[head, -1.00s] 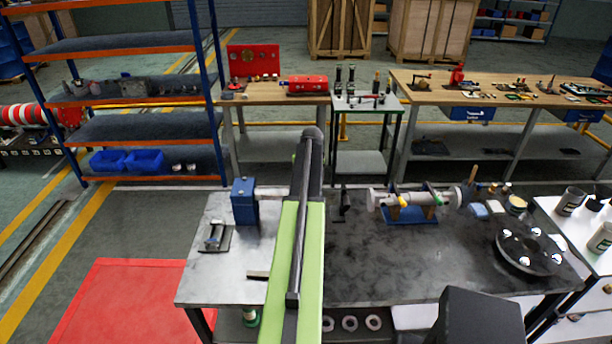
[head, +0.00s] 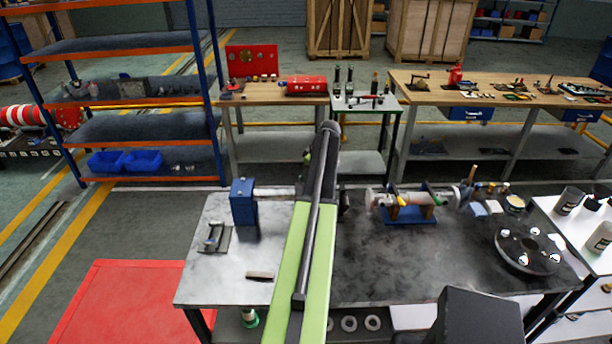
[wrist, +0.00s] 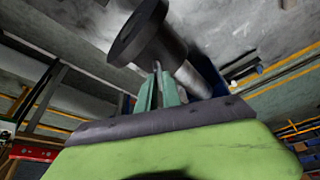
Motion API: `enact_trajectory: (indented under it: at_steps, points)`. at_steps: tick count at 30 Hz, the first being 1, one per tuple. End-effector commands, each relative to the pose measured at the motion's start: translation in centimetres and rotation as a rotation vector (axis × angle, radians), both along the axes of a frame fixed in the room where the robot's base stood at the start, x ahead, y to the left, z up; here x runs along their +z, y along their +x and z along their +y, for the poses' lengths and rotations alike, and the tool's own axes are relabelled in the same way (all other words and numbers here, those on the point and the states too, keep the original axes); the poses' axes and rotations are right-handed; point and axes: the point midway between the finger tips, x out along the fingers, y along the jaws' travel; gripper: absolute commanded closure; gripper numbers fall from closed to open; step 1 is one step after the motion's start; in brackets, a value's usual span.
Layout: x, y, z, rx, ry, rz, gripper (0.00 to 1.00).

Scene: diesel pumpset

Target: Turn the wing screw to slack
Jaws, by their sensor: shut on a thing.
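My gripper (wrist: 160,88) shows in the wrist view as two upright teal fingers, close together and shut on a small part that they mostly cover. I take this part to be the wing screw; its wings cannot be made out. The fingertips are just below a dark round disc (wrist: 138,32) with a thick grey cylinder (wrist: 176,50) behind it. In the head view my green arm reaches away over the bench and hides the gripper and the wing screw.
The bench (head: 400,275) carries a blue block (head: 243,203) with a shaft, a small clamp-like fixture (head: 213,238), a flat dark piece (head: 260,276), a cylinder on a blue cradle (head: 410,216) and a round black flange (head: 527,250). The bench's front middle is clear.

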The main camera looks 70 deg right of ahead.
Motion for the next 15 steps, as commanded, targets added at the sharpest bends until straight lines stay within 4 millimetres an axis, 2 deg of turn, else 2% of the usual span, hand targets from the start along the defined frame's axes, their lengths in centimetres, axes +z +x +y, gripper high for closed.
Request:
enact_trajectory:
  at_steps: [15]
  points:
    - [0.03,0.11,-0.20,0.110,-0.005,-0.002,1.00]
